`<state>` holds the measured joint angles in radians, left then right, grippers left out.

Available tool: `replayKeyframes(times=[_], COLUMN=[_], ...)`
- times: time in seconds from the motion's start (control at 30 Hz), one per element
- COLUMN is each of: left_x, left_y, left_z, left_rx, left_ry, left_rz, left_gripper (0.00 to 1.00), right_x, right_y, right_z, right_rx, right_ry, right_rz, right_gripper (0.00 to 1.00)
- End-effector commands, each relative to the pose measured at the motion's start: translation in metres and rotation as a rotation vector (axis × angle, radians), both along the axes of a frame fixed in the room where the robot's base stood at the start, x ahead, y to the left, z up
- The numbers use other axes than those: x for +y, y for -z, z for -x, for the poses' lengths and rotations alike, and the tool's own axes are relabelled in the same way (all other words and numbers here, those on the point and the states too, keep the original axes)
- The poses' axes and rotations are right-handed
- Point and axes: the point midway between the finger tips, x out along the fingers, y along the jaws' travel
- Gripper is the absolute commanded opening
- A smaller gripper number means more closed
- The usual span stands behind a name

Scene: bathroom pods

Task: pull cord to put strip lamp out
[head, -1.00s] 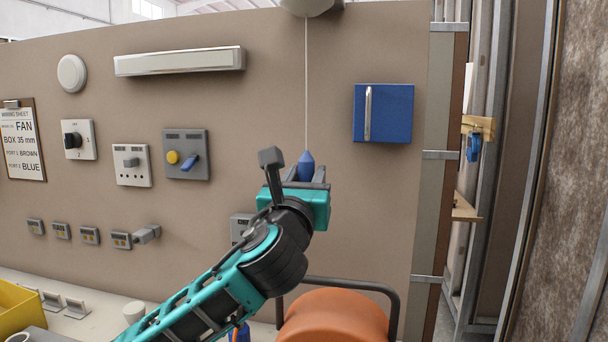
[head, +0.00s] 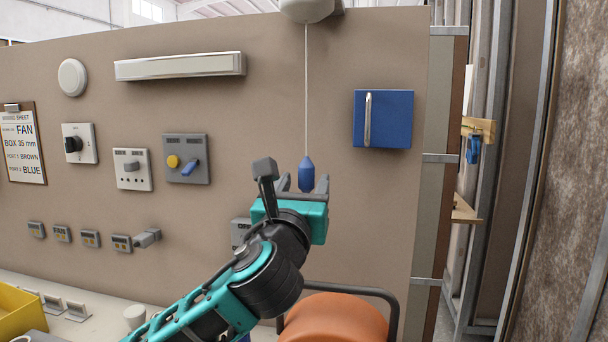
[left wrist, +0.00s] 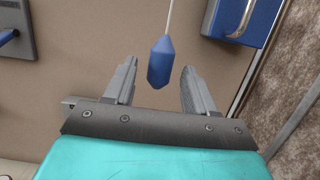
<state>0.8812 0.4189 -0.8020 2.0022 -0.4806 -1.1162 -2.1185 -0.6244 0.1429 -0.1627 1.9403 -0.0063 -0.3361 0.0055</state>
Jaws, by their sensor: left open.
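The pull cord (head: 306,90) hangs straight down from a round white ceiling-type fitting (head: 306,8) at the top of the panel. A blue pointed handle (head: 306,174) is at its lower end; it also shows in the left wrist view (left wrist: 160,62). My left gripper (head: 307,185) is open just below and around the handle's lower part in the head view. In the left wrist view the handle hangs between the two spread fingers, apparently touching neither. The strip lamp (head: 180,65) is a long pale bar on the panel; I cannot tell whether it is lit. My right gripper is not in view.
A blue cabinet (head: 384,119) with a metal handle is right of the cord. Switches and sockets (head: 132,169) cover the panel's left side. An orange rounded object (head: 334,318) with a dark bar stands below. A yellow bin (head: 20,310) is at lower left.

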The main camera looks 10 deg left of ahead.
Motion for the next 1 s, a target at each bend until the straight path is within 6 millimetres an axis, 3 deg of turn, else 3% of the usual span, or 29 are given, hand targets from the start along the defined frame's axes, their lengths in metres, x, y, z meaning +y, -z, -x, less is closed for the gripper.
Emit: replayKeyframes(times=[0.53, 1.0], left_x=[0.0, 0.0], left_y=[0.0, 0.0], left_z=[0.053, 0.058], left_rx=[0.001, 0.0], left_ry=[0.0, -0.001], left_rz=[0.001, 0.001], left_gripper=[0.55, 0.55], right_x=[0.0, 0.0], right_y=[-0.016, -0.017], right_z=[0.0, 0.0], right_rx=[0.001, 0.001], right_ry=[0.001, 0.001], right_rz=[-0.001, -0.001], right_gripper=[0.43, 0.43])
